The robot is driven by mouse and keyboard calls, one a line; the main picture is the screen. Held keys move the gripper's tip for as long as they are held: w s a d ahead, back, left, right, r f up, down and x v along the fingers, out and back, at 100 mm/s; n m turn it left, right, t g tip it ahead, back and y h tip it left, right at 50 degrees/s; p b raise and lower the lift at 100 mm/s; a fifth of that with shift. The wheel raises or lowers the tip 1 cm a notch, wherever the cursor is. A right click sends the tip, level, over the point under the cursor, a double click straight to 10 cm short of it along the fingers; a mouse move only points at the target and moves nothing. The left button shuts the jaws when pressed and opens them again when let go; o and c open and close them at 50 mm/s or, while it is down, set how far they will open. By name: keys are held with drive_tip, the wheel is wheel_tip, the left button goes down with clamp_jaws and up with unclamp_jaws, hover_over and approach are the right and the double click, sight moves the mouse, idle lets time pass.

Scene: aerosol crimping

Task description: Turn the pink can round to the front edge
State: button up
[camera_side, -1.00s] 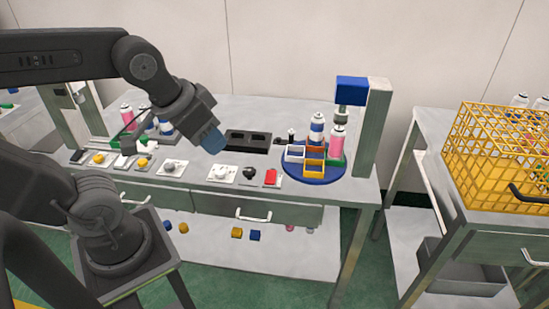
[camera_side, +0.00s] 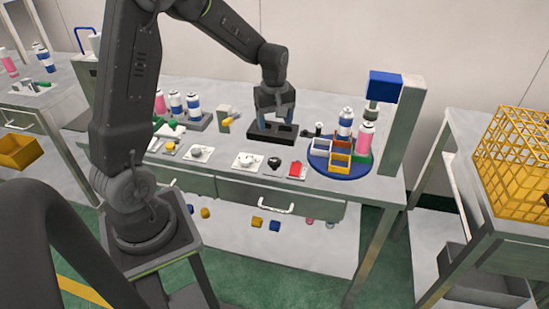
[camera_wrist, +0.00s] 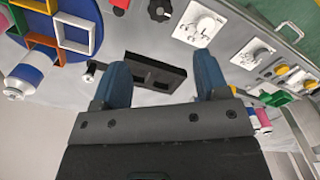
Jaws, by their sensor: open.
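The pink can (camera_side: 364,138) stands upright on the blue round turntable (camera_side: 338,174), at its back right side, with its foot partly hidden by the bins. A blue-and-white can (camera_side: 345,124) stands beside it to the left.
The black block (camera_side: 262,135) lies under my gripper. A press post with a blue head (camera_side: 385,84) rises behind the turntable. Control plates with a red switch (camera_side: 296,169) line the bench front. More cans (camera_side: 176,104) stand at the left. A yellow basket (camera_side: 515,150) is far right.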

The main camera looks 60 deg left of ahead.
sight(275, 161)
wheel_tip(275, 161, down, 13)
drive_tip(key=shift+f, duration=0.2)
idle(0.3)
drive_tip(key=c, duration=0.9)
drive_tip(key=shift+c, duration=0.2)
drive_tip(key=shift+m, duration=0.3)
